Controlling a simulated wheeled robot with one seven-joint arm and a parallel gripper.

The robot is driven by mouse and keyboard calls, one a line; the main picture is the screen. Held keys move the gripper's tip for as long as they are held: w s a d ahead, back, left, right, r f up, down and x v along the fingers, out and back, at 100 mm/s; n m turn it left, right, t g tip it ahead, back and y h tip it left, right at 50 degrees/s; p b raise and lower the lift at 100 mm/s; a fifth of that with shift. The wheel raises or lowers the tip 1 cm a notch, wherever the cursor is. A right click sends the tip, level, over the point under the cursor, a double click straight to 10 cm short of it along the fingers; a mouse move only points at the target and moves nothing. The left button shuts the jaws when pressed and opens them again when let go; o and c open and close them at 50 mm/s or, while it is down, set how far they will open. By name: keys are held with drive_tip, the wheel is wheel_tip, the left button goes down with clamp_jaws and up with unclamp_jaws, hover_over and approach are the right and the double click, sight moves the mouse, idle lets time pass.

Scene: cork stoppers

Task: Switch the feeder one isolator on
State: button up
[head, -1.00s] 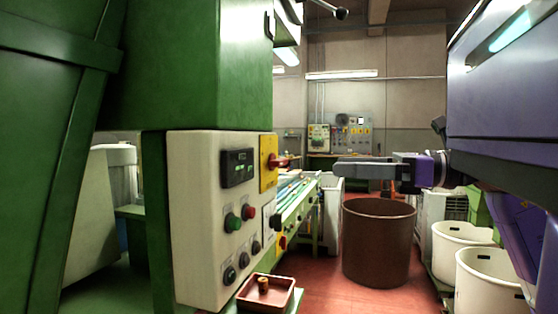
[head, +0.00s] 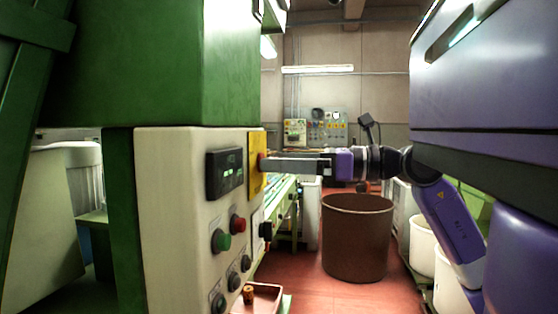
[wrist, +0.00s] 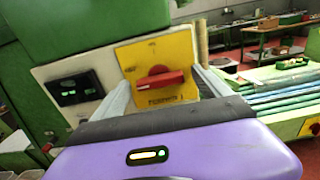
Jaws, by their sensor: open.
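The isolator is a yellow plate (head: 255,180) with a red rotary handle, on the side of the cream control panel (head: 170,220). In the wrist view, the yellow plate (wrist: 178,55) carries dark lettering under the red handle (wrist: 160,79), which lies roughly crosswise. My gripper (head: 268,166) reaches the plate from the right in the head view. In the wrist view my gripper (wrist: 161,80) is open, with one finger on each side of the handle. I cannot tell whether either finger touches it. The head view mostly hides the handle behind the fingers.
The panel also has a dark display (head: 225,172), a green button (head: 221,240), a red button (head: 238,223) and several black knobs. A red tray (head: 268,296) with a cork sits below. A brown bin (head: 357,240) stands on the floor under my arm.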

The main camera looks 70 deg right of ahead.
drive_tip(key=shift+w, duration=0.3)
drive_tip(key=c, duration=1.4)
drive_tip(key=shift+o, duration=0.2)
drive_tip(key=shift+d+f+m+p, duration=0.1)
drive_tip(key=shift+m+p, duration=0.85)
drive_tip(key=shift+m, duration=3.5)
drive_tip(key=shift+d+m+p, duration=0.1)
drive_tip(key=shift+m+p, duration=0.8)
drive_tip(key=shift+m, duration=3.55)
